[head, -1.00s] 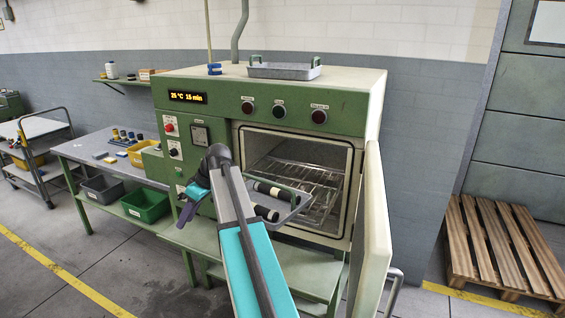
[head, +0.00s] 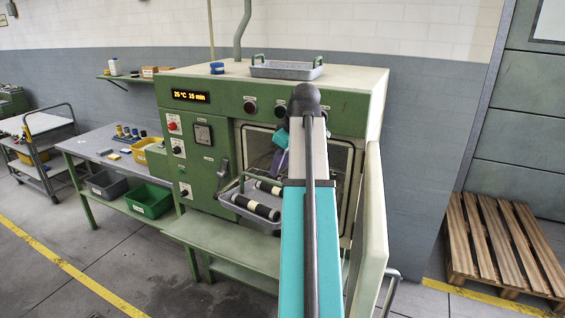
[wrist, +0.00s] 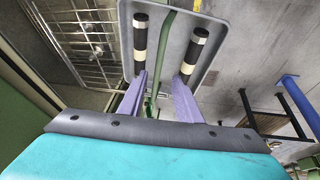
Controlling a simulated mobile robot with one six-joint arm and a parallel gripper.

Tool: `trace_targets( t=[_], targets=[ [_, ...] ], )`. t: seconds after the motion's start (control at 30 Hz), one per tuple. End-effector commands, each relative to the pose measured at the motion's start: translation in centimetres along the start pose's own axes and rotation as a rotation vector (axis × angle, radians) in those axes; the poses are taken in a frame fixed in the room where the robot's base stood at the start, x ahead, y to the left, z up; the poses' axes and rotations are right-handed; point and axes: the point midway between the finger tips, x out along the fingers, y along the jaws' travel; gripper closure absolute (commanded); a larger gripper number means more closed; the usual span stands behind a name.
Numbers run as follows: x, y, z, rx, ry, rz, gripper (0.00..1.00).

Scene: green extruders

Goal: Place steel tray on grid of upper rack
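A grey steel tray (head: 238,203) with green handle bars carries two black rollers with pale bands. It hangs in front of the oven mouth, left of my arm, clear of the bench. In the wrist view the tray (wrist: 165,60) lies just beyond my gripper (wrist: 160,82). The purple fingers stand on either side of a green handle bar and bear the tray; the exact contact is hard to see. The wire grid (wrist: 90,35) inside the oven shows at upper left of the wrist view. My arm hides most of the rack in the head view.
The green oven (head: 205,170) has its door (head: 373,225) swung open on the right. A second grey tray (head: 287,71) and a blue item (head: 217,68) sit on top. A green bench (head: 225,235) stands below. A side table (head: 110,158) with bins is at left.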

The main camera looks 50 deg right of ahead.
Motion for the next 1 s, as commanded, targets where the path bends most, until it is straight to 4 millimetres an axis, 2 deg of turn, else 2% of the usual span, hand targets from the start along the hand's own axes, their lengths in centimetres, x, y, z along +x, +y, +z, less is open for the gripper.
trace_targets(
  t=[0.57, 1.0],
  targets=[
    [0.2, 0.6, 0.6, 0.010, -0.003, 0.005, 0.69],
    [3.9, 0.6, 0.6, 0.010, -0.003, 0.004, 0.69]
  ],
)
